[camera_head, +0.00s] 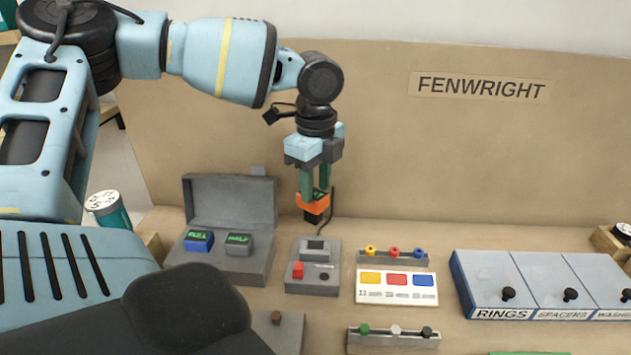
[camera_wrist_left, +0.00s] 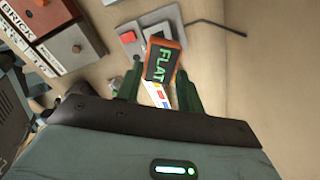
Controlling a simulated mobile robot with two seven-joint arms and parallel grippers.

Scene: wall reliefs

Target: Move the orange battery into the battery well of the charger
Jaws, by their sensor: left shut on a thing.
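My left gripper (camera_head: 314,188) points down with its green fingers shut on the orange battery (camera_head: 313,206), above the charger and clear of it. In the left wrist view the orange battery (camera_wrist_left: 163,62) shows a dark label reading FLAT between the fingers (camera_wrist_left: 158,88). The grey charger (camera_head: 313,281) sits on the table below, with a red button, a dark knob and the battery well (camera_head: 313,246) at its back. The charger's red button also shows in the left wrist view (camera_wrist_left: 128,38). My right gripper is not in view.
A grey open case (camera_head: 262,268) left of the charger holds a blue battery (camera_head: 199,240) marked FULL and a grey battery (camera_head: 238,243). A rack of coloured knobs (camera_head: 393,258) and a colour card (camera_head: 397,287) stand right. Labelled bins (camera_head: 490,270) lie farther right.

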